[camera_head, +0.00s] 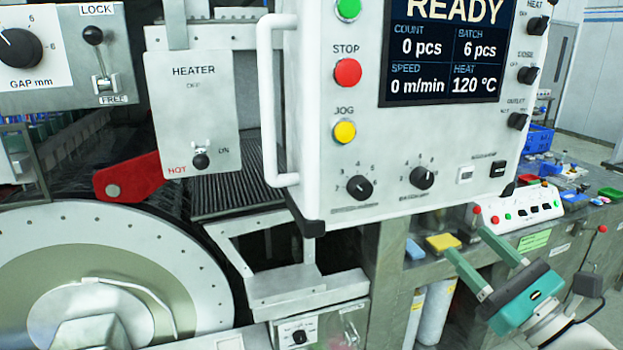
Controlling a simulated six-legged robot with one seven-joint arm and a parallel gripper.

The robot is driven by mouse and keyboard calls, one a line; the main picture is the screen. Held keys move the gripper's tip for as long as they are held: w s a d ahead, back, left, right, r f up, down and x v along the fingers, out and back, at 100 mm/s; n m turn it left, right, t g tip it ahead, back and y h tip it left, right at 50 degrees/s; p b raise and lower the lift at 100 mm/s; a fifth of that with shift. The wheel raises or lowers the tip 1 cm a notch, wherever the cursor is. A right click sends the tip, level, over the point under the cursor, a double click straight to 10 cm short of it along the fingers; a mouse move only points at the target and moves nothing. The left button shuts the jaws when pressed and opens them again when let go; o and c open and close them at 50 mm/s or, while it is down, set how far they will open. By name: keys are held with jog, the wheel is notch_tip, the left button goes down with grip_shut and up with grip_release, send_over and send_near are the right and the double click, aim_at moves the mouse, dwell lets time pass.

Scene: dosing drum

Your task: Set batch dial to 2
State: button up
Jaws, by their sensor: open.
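Two black dials sit low on the white control panel (300,70): a left dial (360,187) and a right dial (422,177), each with a ring of small numbers. The screen (445,50) reads READY, with BATCH at 6 pcs, COUNT 0, SPEED 0 and HEAT 120 °C. My gripper (467,241), teal with green-grey fingers, is open and empty at the lower right. It is below and right of both dials, apart from the panel.
A white handle (268,100) runs up the panel's left edge. STOP (347,73) and JOG (344,132) buttons are above the dials. A small white switch (465,174) is right of them. A bench behind my gripper holds a yellow block (443,243) and a button box (518,208).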

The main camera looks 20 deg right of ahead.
aim_at(428, 182)
jog(key=shift+m+t+h, duration=0.3)
jog(key=shift+m+t, duration=0.1)
jog(key=x, duration=0.8)
jog(key=d+r+x, duration=0.1)
jog(key=x, duration=0.4)
jog(key=shift+s+r, duration=0.1)
jog(key=shift+s, duration=0.1)
jog(key=shift+c, duration=0.4)
jog(key=c, duration=0.9)
